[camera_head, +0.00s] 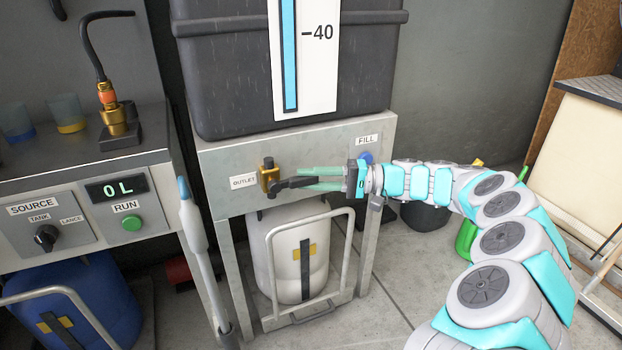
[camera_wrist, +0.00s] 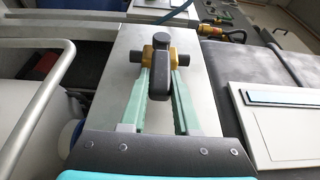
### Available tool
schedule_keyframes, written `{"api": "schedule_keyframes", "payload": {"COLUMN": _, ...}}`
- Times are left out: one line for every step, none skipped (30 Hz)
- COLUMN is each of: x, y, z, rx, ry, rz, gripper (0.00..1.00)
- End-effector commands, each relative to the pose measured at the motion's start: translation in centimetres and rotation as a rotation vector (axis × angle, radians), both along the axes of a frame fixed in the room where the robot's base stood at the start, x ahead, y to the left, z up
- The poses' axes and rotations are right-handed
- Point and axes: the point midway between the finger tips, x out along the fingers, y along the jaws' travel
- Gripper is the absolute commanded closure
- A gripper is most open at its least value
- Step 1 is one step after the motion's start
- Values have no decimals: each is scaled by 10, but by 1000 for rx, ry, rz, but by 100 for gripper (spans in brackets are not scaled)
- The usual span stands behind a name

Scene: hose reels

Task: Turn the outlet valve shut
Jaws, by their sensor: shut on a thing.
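The outlet valve (camera_head: 268,176) is a brass body on the grey metal panel, beside the OUTLET label (camera_head: 244,181). Its black lever handle (camera_head: 291,185) points to the right, roughly level, along the panel. My gripper (camera_head: 300,179) reaches in from the right with its green fingers around the lever. In the wrist view the brass valve (camera_wrist: 148,58) and the black handle (camera_wrist: 161,75) show between the two fingers, which are shut on the handle. Part of the handle is hidden by a finger in the head view.
A dark tank (camera_head: 230,75) with a level gauge (camera_head: 306,60) stands above the panel. A FILL label (camera_head: 367,140) and blue fitting (camera_head: 366,157) are close to my wrist. A white jerrycan (camera_head: 297,262) stands below. The left console (camera_head: 75,215) reads 0 L.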

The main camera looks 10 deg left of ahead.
Motion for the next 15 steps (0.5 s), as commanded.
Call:
{"api": "schedule_keyframes", "payload": {"x": 0, "y": 0, "z": -1, "rx": -1, "ry": 2, "rz": -1, "gripper": 100}}
{"api": "schedule_keyframes", "payload": {"x": 0, "y": 0, "z": -1, "rx": -1, "ry": 2, "rz": 0, "gripper": 100}}
{"api": "schedule_keyframes", "payload": {"x": 0, "y": 0, "z": -1, "rx": -1, "ry": 2, "rz": 0, "gripper": 100}}
{"api": "schedule_keyframes", "payload": {"x": 0, "y": 0, "z": -1, "rx": -1, "ry": 2, "rz": 0, "gripper": 100}}
{"api": "schedule_keyframes", "payload": {"x": 0, "y": 0, "z": -1, "rx": -1, "ry": 2, "rz": 0, "gripper": 69}}
{"api": "schedule_keyframes", "payload": {"x": 0, "y": 0, "z": -1, "rx": -1, "ry": 2, "rz": 0, "gripper": 65}}
{"api": "schedule_keyframes", "payload": {"x": 0, "y": 0, "z": -1, "rx": -1, "ry": 2, "rz": 0, "gripper": 61}}
{"api": "schedule_keyframes", "payload": {"x": 0, "y": 0, "z": -1, "rx": -1, "ry": 2, "rz": 0, "gripper": 58}}
{"api": "schedule_keyframes", "payload": {"x": 0, "y": 0, "z": -1, "rx": -1, "ry": 1, "rz": 0, "gripper": 53}}
{"api": "schedule_keyframes", "payload": {"x": 0, "y": 0, "z": -1, "rx": -1, "ry": 1, "rz": 0, "gripper": 50}}
{"api": "schedule_keyframes", "payload": {"x": 0, "y": 0, "z": -1, "rx": -1, "ry": 1, "rz": 0, "gripper": 47}}
{"api": "schedule_keyframes", "payload": {"x": 0, "y": 0, "z": -1, "rx": -1, "ry": 1, "rz": 0, "gripper": 42}}
{"api": "schedule_keyframes", "payload": {"x": 0, "y": 0, "z": -1, "rx": -1, "ry": 1, "rz": 0, "gripper": 40}}
{"api": "schedule_keyframes", "payload": {"x": 0, "y": 0, "z": -1, "rx": -1, "ry": 1, "rz": 0, "gripper": 40}}
{"api": "schedule_keyframes", "payload": {"x": 0, "y": 0, "z": -1, "rx": -1, "ry": 1, "rz": 1, "gripper": 40}}
